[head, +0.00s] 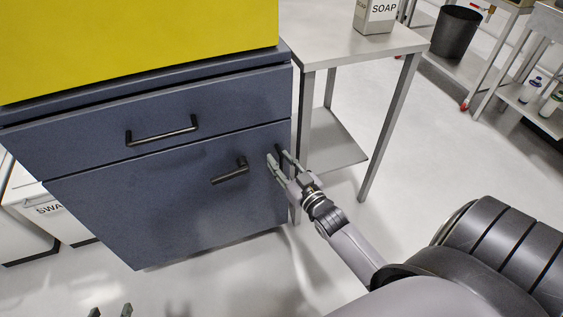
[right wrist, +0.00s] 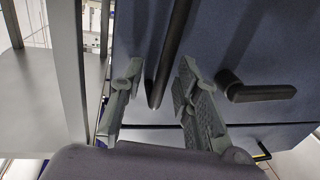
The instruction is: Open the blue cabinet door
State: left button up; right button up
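The blue cabinet door (head: 160,215) is the large lower front panel in the head view, below a drawer, and looks closed. A black lever handle (head: 230,172) sticks out near its upper right; it also shows in the right wrist view (right wrist: 258,91). My right gripper (head: 279,158) is open at the door's right edge, right of the lever. In the right wrist view a dark upright bar handle (right wrist: 170,50) runs between its two fingers, with gaps visible on both sides. Only the fingertips of my left gripper (head: 110,312) show at the bottom left, apart and empty.
The drawer (head: 90,140) above has a black handle (head: 162,131). A yellow block (head: 140,40) rests on the cabinet. A grey table (head: 345,45) with a soap box (head: 376,15) stands close on the right. White bins (head: 30,205) stand left. Floor in front is clear.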

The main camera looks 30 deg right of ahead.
jog(key=shift+c, duration=0.2)
grip_shut()
dwell(0.6)
